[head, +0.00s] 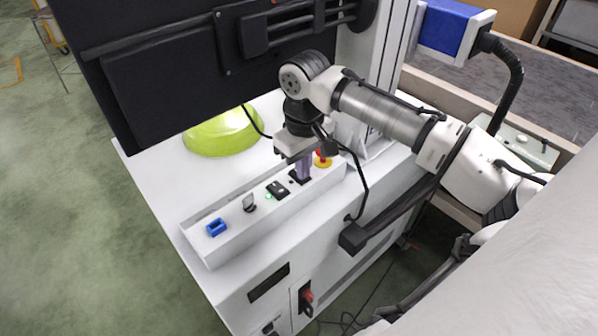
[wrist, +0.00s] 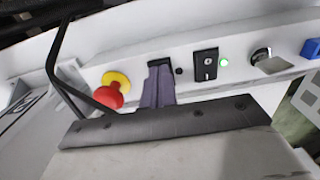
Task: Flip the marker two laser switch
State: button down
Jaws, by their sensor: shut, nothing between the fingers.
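A white control panel box (head: 262,221) lies along the front of the white machine top. A black switch (wrist: 205,66) with a green light (wrist: 224,62) beside it sits on the panel; in the head view this switch (head: 277,190) is left of my gripper. Another black switch base (wrist: 160,62) is partly hidden behind my fingers. No label is readable, so I cannot tell which one is marker two. My gripper (head: 303,172) points down at this second switch, its purple-grey fingers (wrist: 157,92) together and empty. Whether they touch it I cannot tell.
A red stop button on a yellow base (wrist: 112,88) is close beside my fingers. A metal key switch (head: 249,203) and a blue part (head: 216,228) are farther left on the panel. A green dome (head: 222,134) and a black screen (head: 170,75) stand behind.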

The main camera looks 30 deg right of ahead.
notch_tip(320, 180, up, 7)
jog(key=p, duration=0.7)
dwell(0.6)
